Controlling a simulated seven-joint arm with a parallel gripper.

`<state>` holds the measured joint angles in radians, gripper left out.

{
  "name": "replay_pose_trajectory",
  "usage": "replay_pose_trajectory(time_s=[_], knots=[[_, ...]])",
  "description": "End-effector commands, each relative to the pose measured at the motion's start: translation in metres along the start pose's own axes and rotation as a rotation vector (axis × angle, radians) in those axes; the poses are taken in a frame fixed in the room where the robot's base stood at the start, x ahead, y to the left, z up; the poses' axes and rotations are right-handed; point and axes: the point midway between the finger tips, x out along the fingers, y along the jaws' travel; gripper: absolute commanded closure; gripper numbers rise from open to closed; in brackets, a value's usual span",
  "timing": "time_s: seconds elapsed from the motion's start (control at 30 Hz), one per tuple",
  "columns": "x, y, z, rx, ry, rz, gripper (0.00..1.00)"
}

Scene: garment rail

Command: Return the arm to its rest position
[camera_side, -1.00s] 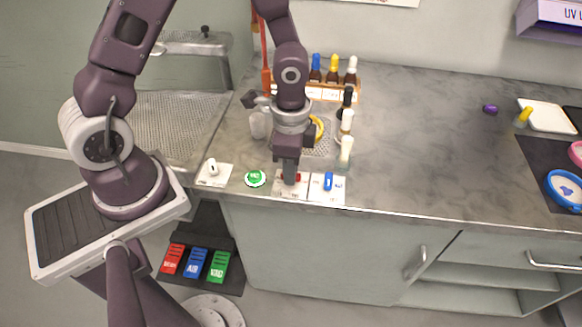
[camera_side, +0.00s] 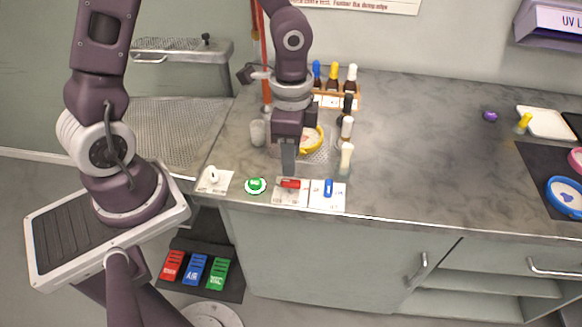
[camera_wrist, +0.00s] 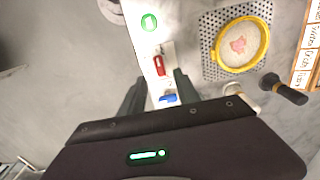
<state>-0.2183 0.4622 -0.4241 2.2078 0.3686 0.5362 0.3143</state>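My gripper (camera_side: 288,170) hangs above the front edge of the grey counter (camera_side: 420,150), just behind and above a red switch (camera_side: 291,184). In the wrist view my gripper (camera_wrist: 160,85) has its two dark fingers apart with nothing held between them. The red switch (camera_wrist: 158,64) and a blue switch (camera_wrist: 168,98) show in the gap between the fingers, below them. My arm is bent over the counter and clear of the switches.
A yellow-rimmed dish (camera_wrist: 241,44) is behind my gripper. Brush-like handles (camera_side: 346,155) stand to its right, and a rack of bottles (camera_side: 333,88) at the back. The counter's middle is clear.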

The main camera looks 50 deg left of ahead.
Motion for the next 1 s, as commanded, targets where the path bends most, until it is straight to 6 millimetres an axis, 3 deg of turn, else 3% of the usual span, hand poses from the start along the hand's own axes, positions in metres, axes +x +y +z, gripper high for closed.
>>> replay_pose_trajectory(time_s=[0.37, 0.47, 0.57, 0.7, 0.83, 1.0], knots=[[-0.01, 0.0, 0.002, -0.008, 0.0, -0.009, 0.62], [-0.038, -0.004, 0.013, -0.085, 0.008, -0.082, 0.62], [-0.088, 0.0, 0.038, -0.255, 0.056, -0.191, 0.62], [-0.146, 0.028, 0.076, -0.518, 0.205, -0.264, 0.62], [-0.172, 0.058, 0.101, -0.692, 0.359, -0.242, 0.62], [-0.181, 0.077, 0.114, -0.78, 0.458, -0.197, 0.62]])
